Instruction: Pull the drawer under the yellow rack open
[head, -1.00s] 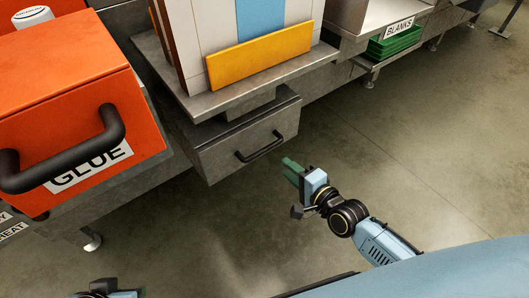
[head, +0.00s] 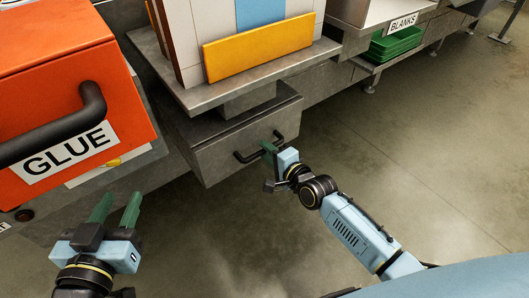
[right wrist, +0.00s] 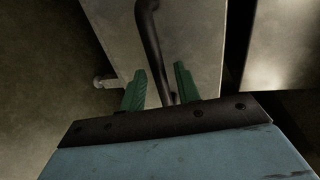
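The grey metal drawer (head: 218,160) hangs beneath the shelf of the rack with the yellow front panel (head: 258,48), and looks shut. Its black bar handle (head: 245,157) is on its front face. My right gripper (head: 268,148) is at the right part of the handle. In the right wrist view the handle (right wrist: 153,40) runs down between the green fingers (right wrist: 160,85), which stand apart with gaps beside the bar. My left gripper (head: 118,200) is open and empty, low at the left, in front of the orange glue box and away from the drawer.
The orange glue box (head: 60,70) with a thick black handle stands left of the drawer. Green trays (head: 395,42) sit under the BLANKS sign at the back right. The floor (head: 430,130) in front and to the right is clear.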

